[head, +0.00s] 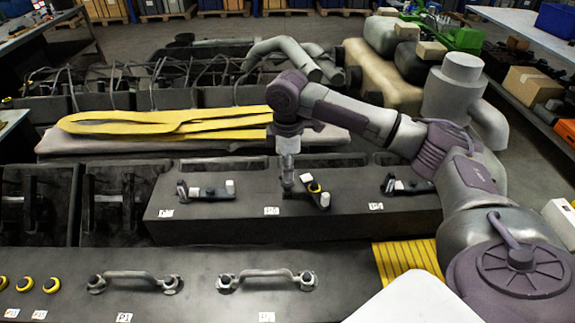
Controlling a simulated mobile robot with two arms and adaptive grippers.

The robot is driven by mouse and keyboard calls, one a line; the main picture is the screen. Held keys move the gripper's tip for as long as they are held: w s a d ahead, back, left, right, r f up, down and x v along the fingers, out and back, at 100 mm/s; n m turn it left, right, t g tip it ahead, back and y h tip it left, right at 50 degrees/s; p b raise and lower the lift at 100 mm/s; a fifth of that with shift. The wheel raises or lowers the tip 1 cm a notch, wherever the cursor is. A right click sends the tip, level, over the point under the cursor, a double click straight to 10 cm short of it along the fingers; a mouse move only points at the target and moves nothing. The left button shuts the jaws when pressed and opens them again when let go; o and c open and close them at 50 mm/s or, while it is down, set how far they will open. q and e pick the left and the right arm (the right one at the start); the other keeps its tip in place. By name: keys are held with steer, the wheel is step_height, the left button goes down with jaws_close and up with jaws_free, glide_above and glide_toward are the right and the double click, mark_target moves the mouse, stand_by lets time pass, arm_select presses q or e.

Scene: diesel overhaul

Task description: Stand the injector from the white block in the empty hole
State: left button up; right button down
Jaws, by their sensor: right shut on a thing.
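My right gripper (288,160) points straight down over the dark cylinder head (245,208) and is shut on a slim grey upright part, which looks like the injector (288,180). The injector's lower end is beside the left end of the middle rocker arm (305,191), above the label there. I cannot tell whether its tip is in a hole or just above the surface. The hole itself is hidden or too small to make out. I cannot make out the white block for certain. My left gripper is not in view.
Other rocker arms stand left (205,192) and right (405,185) on the head. A yellow sling (160,122) lies behind. In front, a dark cover (190,280) carries two grey handles and yellow rings. A yellow striped mat (405,258) lies right. Pipes (290,55) rise at the back.

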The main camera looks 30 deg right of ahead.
steer(key=shift+f+b, duration=0.35)
steer(key=shift+f, duration=2)
steer(key=c, duration=0.9)
jaws_free()
steer(key=shift+f, duration=0.1)
step_height(320, 180, up, 12)
steer(key=shift+r, duration=0.1)
